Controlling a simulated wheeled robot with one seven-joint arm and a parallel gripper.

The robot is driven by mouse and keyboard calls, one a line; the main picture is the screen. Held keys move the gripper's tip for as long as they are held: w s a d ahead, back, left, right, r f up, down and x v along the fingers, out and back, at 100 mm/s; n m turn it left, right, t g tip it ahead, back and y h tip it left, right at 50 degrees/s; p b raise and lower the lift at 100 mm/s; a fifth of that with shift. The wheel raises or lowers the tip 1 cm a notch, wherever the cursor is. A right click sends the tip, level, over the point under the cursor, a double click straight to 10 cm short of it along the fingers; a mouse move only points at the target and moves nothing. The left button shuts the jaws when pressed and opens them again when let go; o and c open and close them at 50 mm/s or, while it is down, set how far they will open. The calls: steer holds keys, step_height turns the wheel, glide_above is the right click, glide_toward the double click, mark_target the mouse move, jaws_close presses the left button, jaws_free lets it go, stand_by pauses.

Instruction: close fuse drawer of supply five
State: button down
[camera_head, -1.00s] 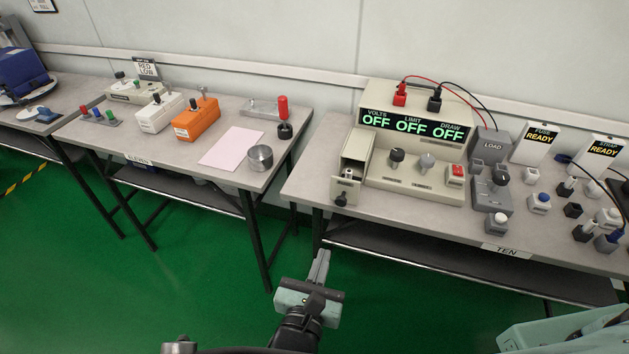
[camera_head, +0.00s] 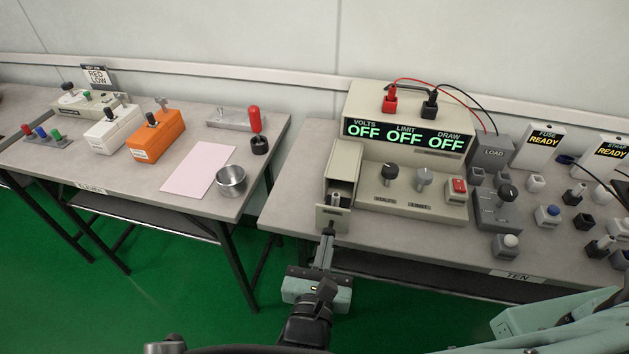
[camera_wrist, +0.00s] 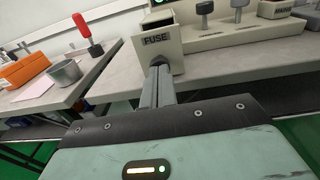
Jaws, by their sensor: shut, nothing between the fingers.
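The beige power supply (camera_head: 405,155) stands on the right table, its display reading OFF three times. Its fuse drawer (camera_head: 334,217) sticks out at the lower left of the supply and is open, with a dark fuse holder showing inside. In the wrist view the drawer front (camera_wrist: 157,41) carries the label FUSE. My gripper (camera_head: 327,240) is shut and empty, with its tips right at the drawer front, over the drawer's knob. In the wrist view my gripper (camera_wrist: 160,72) reaches the lower part of the drawer front.
A grey load box (camera_head: 491,153) and several small knobs and switches stand right of the supply. A metal cup (camera_head: 231,181), pink sheet (camera_head: 190,168) and orange box (camera_head: 156,136) lie on the left table. A gap separates the tables.

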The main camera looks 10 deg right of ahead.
mark_target(332, 227)
steer(key=p+x, duration=0.1)
steer(key=x, duration=0.7)
steer(key=shift+d+r, duration=0.15)
